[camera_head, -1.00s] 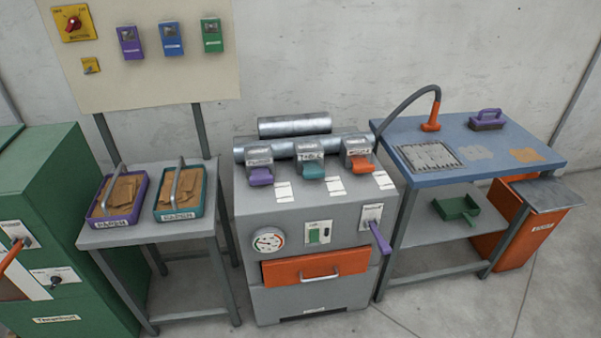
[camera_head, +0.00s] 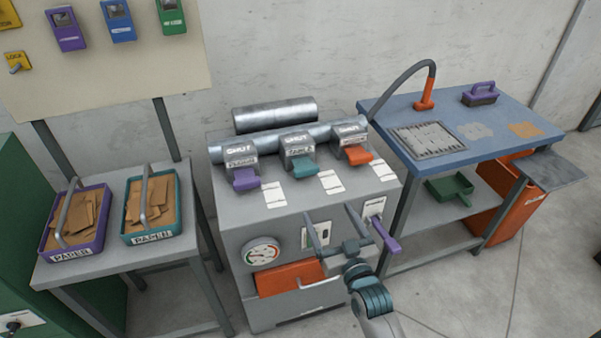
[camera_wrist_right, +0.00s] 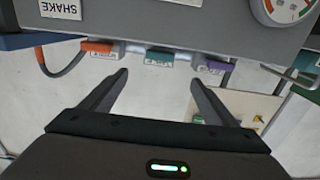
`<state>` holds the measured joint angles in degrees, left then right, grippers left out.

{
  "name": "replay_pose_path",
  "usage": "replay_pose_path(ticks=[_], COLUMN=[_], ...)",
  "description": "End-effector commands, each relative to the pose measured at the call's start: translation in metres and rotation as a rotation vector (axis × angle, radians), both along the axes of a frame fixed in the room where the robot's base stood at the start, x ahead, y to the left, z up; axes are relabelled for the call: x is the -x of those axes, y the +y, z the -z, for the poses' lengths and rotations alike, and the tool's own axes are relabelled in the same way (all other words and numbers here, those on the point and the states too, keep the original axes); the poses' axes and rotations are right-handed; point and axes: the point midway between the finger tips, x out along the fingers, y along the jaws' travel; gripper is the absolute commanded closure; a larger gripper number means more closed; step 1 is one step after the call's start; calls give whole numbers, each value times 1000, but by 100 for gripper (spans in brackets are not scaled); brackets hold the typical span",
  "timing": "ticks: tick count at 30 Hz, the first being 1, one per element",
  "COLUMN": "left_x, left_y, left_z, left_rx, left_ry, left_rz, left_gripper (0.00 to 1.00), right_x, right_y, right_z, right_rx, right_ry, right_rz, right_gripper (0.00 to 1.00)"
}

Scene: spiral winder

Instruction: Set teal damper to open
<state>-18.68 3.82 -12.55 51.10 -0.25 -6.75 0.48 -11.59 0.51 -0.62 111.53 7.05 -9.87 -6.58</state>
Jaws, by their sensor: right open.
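The teal damper (camera_head: 303,171) is the middle of three handles on the grey machine. Its lever sticks out toward the front, and the plate above it seems to read SHUT. In the right wrist view, which is upside down, the teal lever (camera_wrist_right: 160,58) shows beyond and between my fingertips. My right gripper (camera_head: 329,211) is open and empty. It hovers in front of the machine, nearer to me and lower in the picture than the teal lever, apart from it. It also shows in the right wrist view (camera_wrist_right: 160,78). My left gripper is out of view.
A purple damper (camera_head: 246,179) and an orange damper (camera_head: 358,155) flank the teal one closely. A purple lever (camera_head: 385,236) juts from the machine's front beside my gripper. An orange drawer (camera_head: 288,279) is below. Paper trays stand left, a blue bench (camera_head: 470,137) right.

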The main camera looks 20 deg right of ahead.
Motion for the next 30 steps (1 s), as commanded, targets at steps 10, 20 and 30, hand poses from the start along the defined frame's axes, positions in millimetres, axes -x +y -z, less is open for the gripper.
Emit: replay_pose_path(ticks=[10,20,30], left_x=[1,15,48], left_y=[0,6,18], left_z=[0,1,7], left_rx=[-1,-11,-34], left_ry=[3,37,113], left_rz=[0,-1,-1], left_gripper=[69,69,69], right_x=[-2,-31,-90], right_y=[0,2,4], right_z=[0,-1,-1], right_rx=[0,-1,0], right_ry=[1,1,1], right_rz=[-1,-1,-1], right_gripper=[19,19,19])
